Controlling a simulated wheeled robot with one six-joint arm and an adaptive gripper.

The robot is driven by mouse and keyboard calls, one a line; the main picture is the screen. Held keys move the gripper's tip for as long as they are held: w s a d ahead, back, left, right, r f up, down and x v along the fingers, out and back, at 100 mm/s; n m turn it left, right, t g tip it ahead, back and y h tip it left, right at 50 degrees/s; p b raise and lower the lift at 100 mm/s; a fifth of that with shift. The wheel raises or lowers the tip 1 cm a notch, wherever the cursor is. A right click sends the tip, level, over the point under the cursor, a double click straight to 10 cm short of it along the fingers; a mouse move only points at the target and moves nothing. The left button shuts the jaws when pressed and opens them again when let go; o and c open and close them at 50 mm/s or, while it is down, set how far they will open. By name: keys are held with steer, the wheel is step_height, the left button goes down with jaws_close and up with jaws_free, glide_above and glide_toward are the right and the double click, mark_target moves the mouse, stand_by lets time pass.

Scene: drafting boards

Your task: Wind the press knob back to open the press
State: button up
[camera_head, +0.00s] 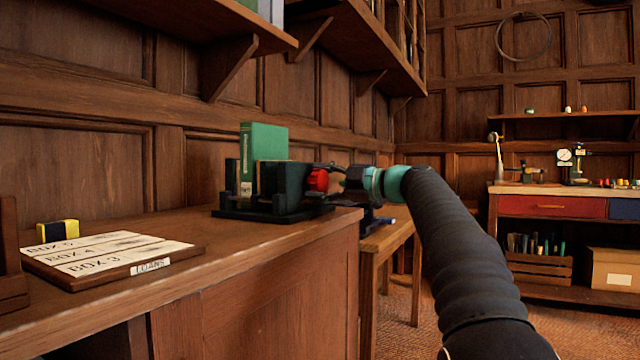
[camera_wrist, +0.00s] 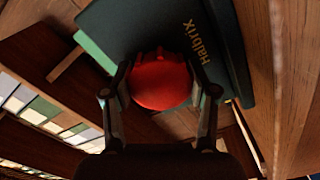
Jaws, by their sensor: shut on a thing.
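The press (camera_head: 278,207) is a dark block-like frame on a flat base near the right end of the wooden counter. A green book (camera_head: 262,150) stands upright in it. The red press knob (camera_head: 318,180) sticks out of its right side. In the wrist view the round red knob (camera_wrist: 160,82) lies between the two fingers, in front of a dark plate lettered "Halbrix" (camera_wrist: 160,30). My gripper (camera_head: 333,179) reaches the knob from the right, and in the wrist view my gripper (camera_wrist: 160,92) is shut on it, one finger at each side. The knob's shaft is hidden.
A board with "BOX" cards (camera_head: 110,252) and a yellow-and-black block (camera_head: 58,231) stand on the counter (camera_head: 230,245) at left. A shelf (camera_head: 215,25) hangs above. A lower wooden table (camera_head: 385,240) stands behind my arm. A workbench (camera_head: 560,190) with tools is at right.

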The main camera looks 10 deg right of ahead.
steer(key=n, duration=0.3)
steer(key=shift+n, duration=0.4)
steer(key=n, duration=0.3)
steer(key=shift+n, duration=0.4)
steer(key=o, duration=1.2)
steer(key=shift+c, duration=0.2)
